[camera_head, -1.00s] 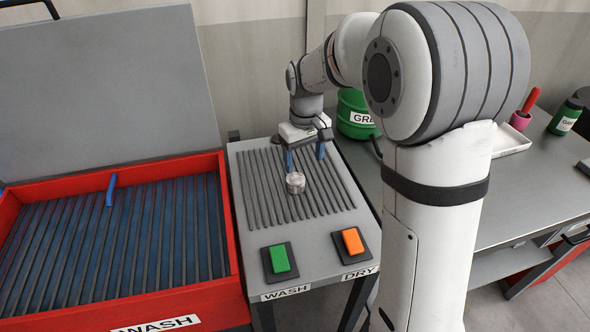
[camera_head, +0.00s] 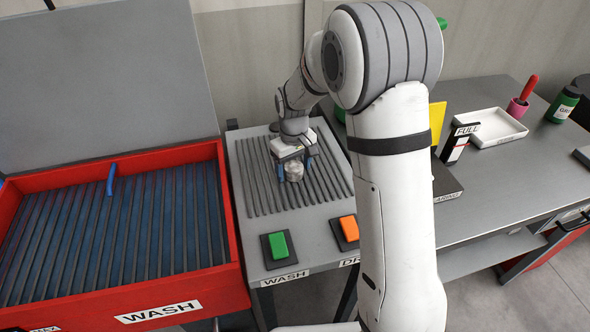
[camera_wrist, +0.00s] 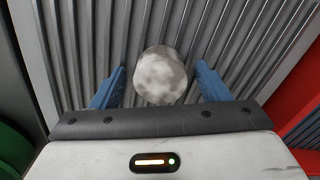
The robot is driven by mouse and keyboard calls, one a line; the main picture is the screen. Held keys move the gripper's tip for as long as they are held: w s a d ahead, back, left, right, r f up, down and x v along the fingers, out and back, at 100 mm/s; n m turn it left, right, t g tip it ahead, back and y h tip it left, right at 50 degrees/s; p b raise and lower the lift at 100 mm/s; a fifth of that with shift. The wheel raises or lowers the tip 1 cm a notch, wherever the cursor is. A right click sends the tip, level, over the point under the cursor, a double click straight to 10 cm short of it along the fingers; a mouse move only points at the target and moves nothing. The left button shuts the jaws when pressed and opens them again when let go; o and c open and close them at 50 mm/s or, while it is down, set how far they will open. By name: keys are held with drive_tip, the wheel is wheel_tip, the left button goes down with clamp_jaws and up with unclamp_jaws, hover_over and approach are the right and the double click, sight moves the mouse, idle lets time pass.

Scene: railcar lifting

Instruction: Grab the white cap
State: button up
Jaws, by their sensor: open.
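The white cap (camera_head: 294,171) is a small, round, mottled whitish-grey piece. It rests on the ribbed grey drying rack behind the green and orange buttons. My gripper (camera_head: 296,175) is low over the rack at the cap, with its blue fingers spread. In the wrist view the cap (camera_wrist: 161,76) sits between the two blue fingers (camera_wrist: 160,84), with a gap on each side. The fingers do not touch it in that view.
The red-framed wash basin (camera_head: 228,215) with blue slats stands on the left. A green button (camera_head: 278,245) and an orange button (camera_head: 349,228) sit at the rack's front. A white tray (camera_head: 490,128) and a green bottle (camera_head: 563,106) are on the right bench.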

drive_tip(key=shift+c, duration=0.6)
drive_tip(key=c, duration=0.9)
drive_tip(key=shift+r, duration=0.1)
drive_tip(key=shift+c, duration=0.2)
